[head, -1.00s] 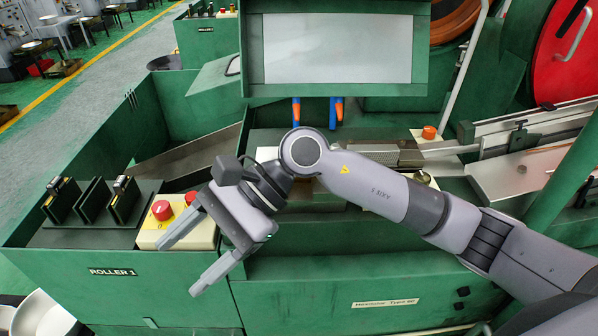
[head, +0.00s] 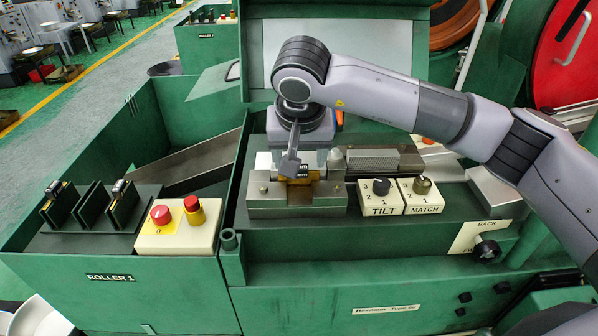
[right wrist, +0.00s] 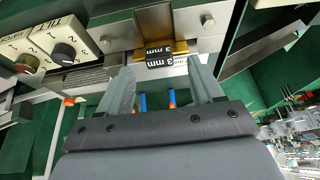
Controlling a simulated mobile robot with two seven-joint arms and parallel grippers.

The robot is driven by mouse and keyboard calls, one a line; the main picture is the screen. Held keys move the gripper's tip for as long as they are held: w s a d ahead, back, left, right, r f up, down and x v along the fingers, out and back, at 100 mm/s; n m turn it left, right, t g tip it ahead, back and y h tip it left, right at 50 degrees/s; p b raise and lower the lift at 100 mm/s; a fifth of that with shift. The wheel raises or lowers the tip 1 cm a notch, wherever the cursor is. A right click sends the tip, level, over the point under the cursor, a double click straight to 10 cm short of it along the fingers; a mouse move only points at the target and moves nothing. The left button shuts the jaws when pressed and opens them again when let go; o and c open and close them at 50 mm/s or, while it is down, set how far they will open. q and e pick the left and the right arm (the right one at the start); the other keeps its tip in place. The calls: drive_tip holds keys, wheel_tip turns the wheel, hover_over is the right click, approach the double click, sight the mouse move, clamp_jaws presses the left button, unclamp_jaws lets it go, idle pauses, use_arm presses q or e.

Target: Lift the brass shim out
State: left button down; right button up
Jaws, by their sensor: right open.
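A brass shim (head: 299,184) with a black tag marked "3 mm" sits in the steel block (head: 268,205) in the middle of the head view. In the right wrist view the black tag (right wrist: 166,60) lies ahead, between the fingertips, with brass (right wrist: 181,37) behind it. My right gripper (head: 291,166) is above the block, pointing down at the tag. In the right wrist view my right gripper (right wrist: 162,68) is open, one finger on each side of the tag. I cannot tell whether a finger touches it. My left gripper is not in view.
TILT (head: 381,197) and MATCH (head: 423,195) knob boxes stand right of the block. A box with red buttons (head: 178,238) is at left, beside a dark slotted rack (head: 92,208) holding black-handled pieces. A screen panel (head: 258,50) stands behind my arm.

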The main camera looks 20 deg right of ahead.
sight(299, 179)
drive_tip(key=x, duration=0.3)
drive_tip(key=shift+f, duration=0.15)
drive_tip(key=shift+c, duration=0.3)
